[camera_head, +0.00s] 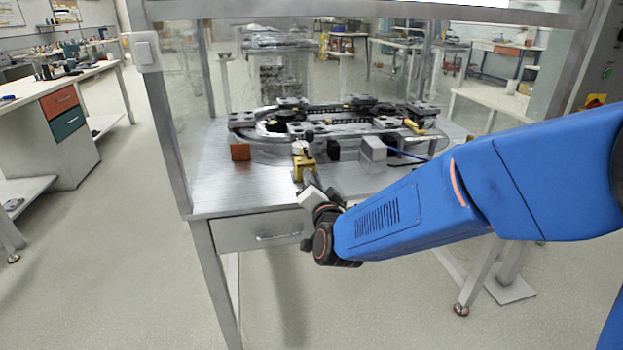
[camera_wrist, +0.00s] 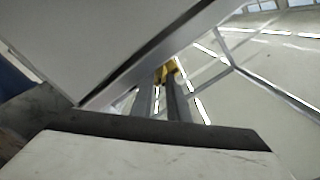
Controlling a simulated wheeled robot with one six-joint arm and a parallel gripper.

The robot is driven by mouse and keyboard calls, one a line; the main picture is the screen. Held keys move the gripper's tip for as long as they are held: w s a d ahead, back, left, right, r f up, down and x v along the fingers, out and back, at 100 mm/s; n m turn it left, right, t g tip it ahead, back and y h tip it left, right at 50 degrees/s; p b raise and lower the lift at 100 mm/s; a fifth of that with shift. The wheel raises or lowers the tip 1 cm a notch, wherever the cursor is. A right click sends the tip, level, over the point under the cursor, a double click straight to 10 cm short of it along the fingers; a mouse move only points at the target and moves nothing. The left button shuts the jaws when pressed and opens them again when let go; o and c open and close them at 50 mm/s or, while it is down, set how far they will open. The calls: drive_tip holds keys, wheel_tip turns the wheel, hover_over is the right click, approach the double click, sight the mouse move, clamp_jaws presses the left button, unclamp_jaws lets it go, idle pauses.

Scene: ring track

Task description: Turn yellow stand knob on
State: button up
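The yellow stand (camera_head: 304,160) stands near the front edge of the metal table, with a small dark and silver top part (camera_head: 309,137) that may be its knob. My gripper (camera_head: 309,178) is just in front of the stand, low at the table's front edge, and overlaps its lower part in the head view. In the wrist view, the two grey fingers of my gripper (camera_wrist: 165,78) run side by side with a narrow gap. A yellow patch (camera_wrist: 168,68) shows at their tips. Whether the fingers touch or hold it is unclear. The knob's setting cannot be made out.
The ring track (camera_head: 345,122) lies on the metal table (camera_head: 213,190) behind the stand. A red-brown block (camera_head: 240,152) is left of the stand, and a grey box (camera_head: 373,150) is to the right. Upright frame posts (camera_head: 168,130) and clear panels bound the table.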

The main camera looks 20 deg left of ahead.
drive_tip(key=v, duration=1.6)
drive_tip(key=shift+d, duration=0.1)
drive_tip(key=w+d+f+n+g+h, duration=0.1)
drive_tip(key=d+g+h, duration=0.15)
drive_tip(key=d, duration=0.75)
drive_tip(key=w+d+n+g+h, duration=0.1)
drive_tip(key=w+d+n+g, duration=0.15)
drive_tip(key=d, duration=0.85)
drive_tip(key=s+d+f+g+h, duration=0.2)
drive_tip(key=s+d, duration=0.7)
drive_tip(key=d, duration=0.3)
drive_tip(key=s+d+f+g+h, duration=0.2)
drive_tip(key=s+d+g+h, duration=0.1)
drive_tip(key=s+d, duration=0.7)
drive_tip(key=shift+d+m+g+h, duration=0.3)
drive_tip(key=shift+d+m+h, duration=0.05)
drive_tip(key=shift+d, duration=0.7)
drive_tip(key=shift+f, duration=0.1)
